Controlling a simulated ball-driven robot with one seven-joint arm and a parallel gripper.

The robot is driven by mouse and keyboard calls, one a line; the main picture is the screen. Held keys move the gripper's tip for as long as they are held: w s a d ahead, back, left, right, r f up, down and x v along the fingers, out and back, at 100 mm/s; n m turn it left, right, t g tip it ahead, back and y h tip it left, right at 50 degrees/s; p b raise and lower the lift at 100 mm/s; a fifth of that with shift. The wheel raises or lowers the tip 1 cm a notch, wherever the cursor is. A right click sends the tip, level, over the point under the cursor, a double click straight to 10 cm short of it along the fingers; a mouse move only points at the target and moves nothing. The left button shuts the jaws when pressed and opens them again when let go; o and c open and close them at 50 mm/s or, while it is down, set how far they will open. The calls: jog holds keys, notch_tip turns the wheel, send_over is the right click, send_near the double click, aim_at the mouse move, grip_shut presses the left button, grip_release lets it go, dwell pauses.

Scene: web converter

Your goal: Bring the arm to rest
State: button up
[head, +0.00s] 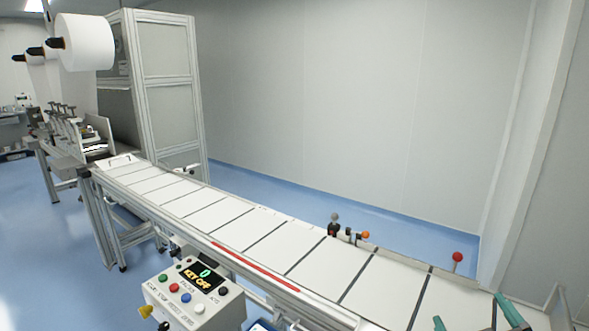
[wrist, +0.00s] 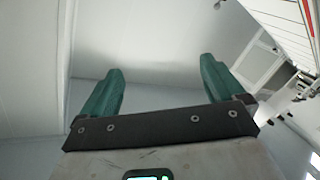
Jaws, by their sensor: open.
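My gripper (head: 475,312) shows at the bottom right of the head view, where its green fingertips stand over the right end of the conveyor. In the wrist view my gripper (wrist: 160,90) has two green fingers set wide apart, with nothing between them. It is open and empty. Plain pale wall lies behind the fingers in the wrist view. The rest of my arm is mostly out of the frame.
A conveyor (head: 300,258) with white panels crosses the head view. A control box (head: 195,292) reading "KEY OFF" stands at its near side. A red-knobbed lever (head: 457,258) stands at the far edge. White rolls (head: 85,42) hang at upper left. Blue floor is open at left.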

jog(key=s+f+m+g+y+b, duration=0.1)
jog(key=s+f+g+b, duration=0.2)
jog(key=s+f, duration=0.6)
jog(key=s+f+m+g+y+b, duration=0.1)
jog(key=s+f+g, duration=0.6)
jog(key=f, duration=1)
jog(key=s+f+m+g+y+b, duration=0.1)
jog(key=s+f+g+b, duration=0.4)
jog(key=s+f, duration=0.7)
jog(key=shift+f+m+b, duration=0.5)
jog(key=shift+f+m, duration=0.3)
jog(key=shift+a, duration=0.1)
